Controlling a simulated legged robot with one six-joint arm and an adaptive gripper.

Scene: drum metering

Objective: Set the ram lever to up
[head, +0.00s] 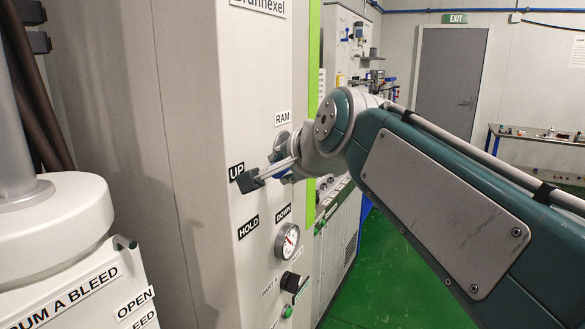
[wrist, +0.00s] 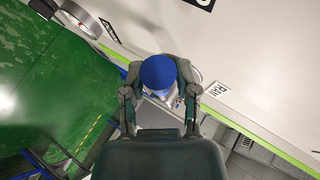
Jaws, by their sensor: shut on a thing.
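The ram lever's round blue knob (wrist: 158,72) is between the two dark fingers of my gripper (wrist: 160,84), which is shut on it. The UP label (head: 236,171) is left of the gripper, the HOLD label (head: 248,227) is below left and the DOWN label (head: 283,214) is below. My gripper and wrist hide most of the lever, so I cannot tell which label it points to.
A round gauge (head: 287,241) and a black knob (head: 291,281) are on the panel below the labels. A white drum unit (head: 70,240) stands at the left front. The green floor (head: 385,270) is clear to the right of the cabinet. A grey door (head: 450,82) is at the back.

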